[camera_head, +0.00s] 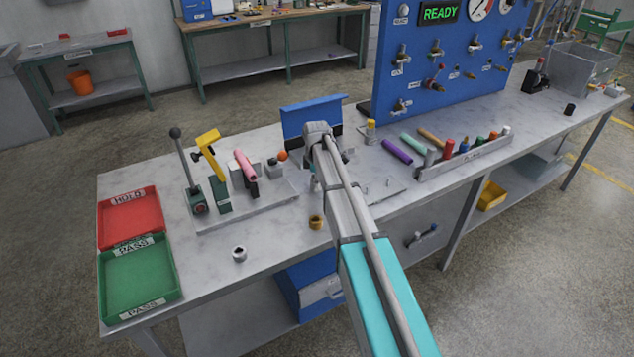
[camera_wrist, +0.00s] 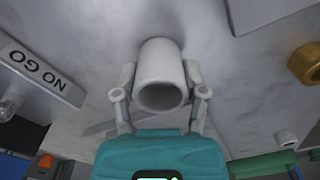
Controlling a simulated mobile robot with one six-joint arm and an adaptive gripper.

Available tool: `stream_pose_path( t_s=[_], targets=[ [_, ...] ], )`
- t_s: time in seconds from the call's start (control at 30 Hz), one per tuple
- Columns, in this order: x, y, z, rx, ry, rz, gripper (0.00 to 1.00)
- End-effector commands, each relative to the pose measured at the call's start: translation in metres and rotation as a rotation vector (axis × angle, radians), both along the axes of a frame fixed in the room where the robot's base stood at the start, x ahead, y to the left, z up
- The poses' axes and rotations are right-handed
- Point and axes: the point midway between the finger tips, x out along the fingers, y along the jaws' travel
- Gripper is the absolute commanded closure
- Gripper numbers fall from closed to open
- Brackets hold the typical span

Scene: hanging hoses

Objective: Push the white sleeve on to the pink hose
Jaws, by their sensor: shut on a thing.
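The white sleeve (camera_wrist: 160,60) is a short, open-ended tube between the two fingers of my gripper (camera_wrist: 160,76) in the wrist view. The fingers are shut on its sides, and its open end faces the camera. The pink hose (camera_head: 244,163) is in the head view, on a dark holder on the grey plate, left of my arm's end. The sleeve and the hose are apart. In the head view my arm hides the sleeve and most of the gripper. I cannot make out the pink hose in the wrist view.
A black-handled lever (camera_head: 183,160) and a yellow-topped green post (camera_head: 212,165) stand left of the hose. A brass ring (camera_head: 317,222) and a grey ring (camera_head: 239,254) lie on the bench. Red (camera_head: 105,228) and green (camera_head: 108,293) trays are at left. The front bench middle is mostly clear.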

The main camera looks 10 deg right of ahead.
Motion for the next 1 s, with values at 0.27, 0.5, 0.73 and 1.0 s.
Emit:
stream_pose_path(
  t_s=[0.27, 0.5, 0.73, 1.0],
  targets=[
    [0.0, 0.0003, -0.002, 0.0, 0.0, 0.0, 0.3],
    [0.0, 0.0004, -0.0019, 0.0, 0.0, 0.0, 0.1],
    [0.0, 0.0005, -0.002, 0.0, 0.0, 0.001, 0.1],
    [0.0, 0.0007, -0.0006, 0.0, 0.0, 0.001, 0.1]
  ],
)
